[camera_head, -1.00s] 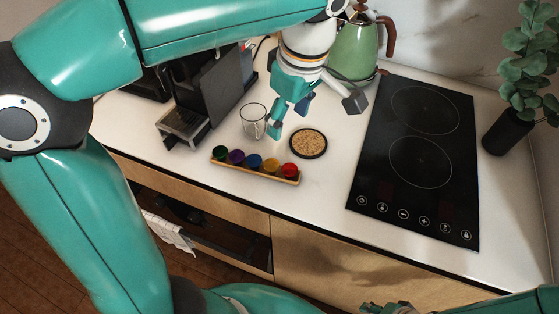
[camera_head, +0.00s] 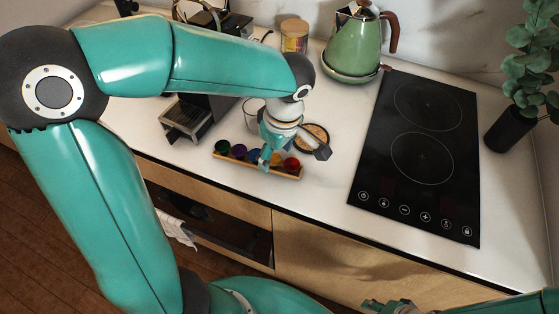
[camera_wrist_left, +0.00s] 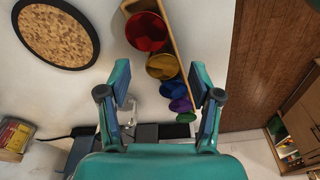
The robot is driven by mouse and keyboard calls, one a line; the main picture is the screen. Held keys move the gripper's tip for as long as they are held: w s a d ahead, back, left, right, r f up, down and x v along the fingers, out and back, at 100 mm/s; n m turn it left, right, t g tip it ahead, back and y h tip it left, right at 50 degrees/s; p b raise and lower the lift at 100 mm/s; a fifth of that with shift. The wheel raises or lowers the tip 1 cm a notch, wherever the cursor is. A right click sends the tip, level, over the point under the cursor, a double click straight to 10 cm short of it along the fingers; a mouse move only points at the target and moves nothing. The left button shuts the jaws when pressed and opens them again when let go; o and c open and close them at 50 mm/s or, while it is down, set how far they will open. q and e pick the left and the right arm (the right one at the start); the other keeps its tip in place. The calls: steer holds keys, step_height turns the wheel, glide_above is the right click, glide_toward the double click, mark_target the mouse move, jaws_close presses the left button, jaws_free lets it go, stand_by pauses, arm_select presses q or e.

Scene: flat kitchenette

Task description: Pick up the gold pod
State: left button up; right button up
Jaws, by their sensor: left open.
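The gold pod (camera_wrist_left: 162,66) sits in a row of coloured pods in a narrow wooden tray (camera_head: 230,163), between the red pod (camera_wrist_left: 147,31) and the blue pod (camera_wrist_left: 172,88). In the head view the gold pod (camera_head: 276,159) is partly hidden by my gripper. My left gripper (camera_head: 287,154) is open and empty over the tray's right part. In the left wrist view its two fingers (camera_wrist_left: 160,84) stand apart, with the gold pod seen just beyond the gap between them. My right gripper (camera_head: 385,306) shows only partly at the bottom edge; its jaws cannot be made out.
A round dark-rimmed coaster (camera_wrist_left: 58,32) lies beside the tray, and a glass (camera_head: 252,110) stands behind it. The coffee machine (camera_head: 187,118) is at left, the black hob (camera_head: 420,155) at right, and a green kettle (camera_head: 352,48) at the back.

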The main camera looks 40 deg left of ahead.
arm_select(q)
steer(key=shift+f, duration=0.75)
steer(key=c, duration=0.8)
steer(key=shift+r, duration=0.15)
